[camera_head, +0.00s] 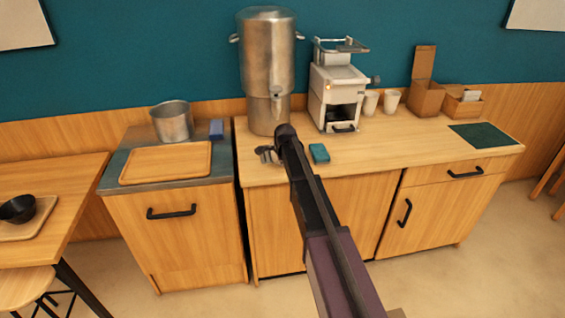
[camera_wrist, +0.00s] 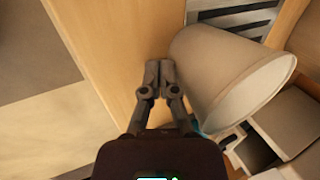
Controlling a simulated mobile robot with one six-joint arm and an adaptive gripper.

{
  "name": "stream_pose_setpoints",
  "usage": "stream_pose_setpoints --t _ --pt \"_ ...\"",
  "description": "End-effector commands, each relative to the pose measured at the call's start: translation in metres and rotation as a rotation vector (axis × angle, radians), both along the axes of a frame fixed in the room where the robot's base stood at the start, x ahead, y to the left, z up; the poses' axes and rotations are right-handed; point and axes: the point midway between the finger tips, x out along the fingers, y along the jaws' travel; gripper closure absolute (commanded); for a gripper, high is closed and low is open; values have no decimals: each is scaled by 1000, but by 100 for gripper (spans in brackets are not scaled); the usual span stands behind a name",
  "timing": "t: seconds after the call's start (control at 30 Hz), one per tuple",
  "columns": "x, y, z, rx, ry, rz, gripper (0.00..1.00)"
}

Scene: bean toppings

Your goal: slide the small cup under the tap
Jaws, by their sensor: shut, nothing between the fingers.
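My gripper (camera_head: 266,155) is low over the left front part of the counter, in front of a large steel urn (camera_head: 268,55). The urn's tap (camera_head: 276,92) is on its front, above my gripper. In the wrist view my gripper (camera_wrist: 153,75) is shut and empty, its fingertips side by side. A pale tapered small cup (camera_wrist: 215,70) is close beside the fingers, on their right, its open rim facing the lower right of the picture. I cannot tell whether they touch. I cannot make out this cup in the head view, where my arm covers part of the counter.
A teal sponge (camera_head: 319,153) lies right of my arm. A white coffee machine (camera_head: 337,92) and two pale cups (camera_head: 370,103) (camera_head: 390,101) stand farther right. A pot (camera_head: 172,121) and wooden board (camera_head: 167,163) are on the left cabinet. Counter (camera_head: 420,148) is clear toward the right front.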

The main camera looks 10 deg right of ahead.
Motion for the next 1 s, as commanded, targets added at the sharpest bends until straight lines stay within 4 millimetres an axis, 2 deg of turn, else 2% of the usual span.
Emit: stream_pose_setpoints --t 1.0 --pt "44 1 0 0 0 0 100"
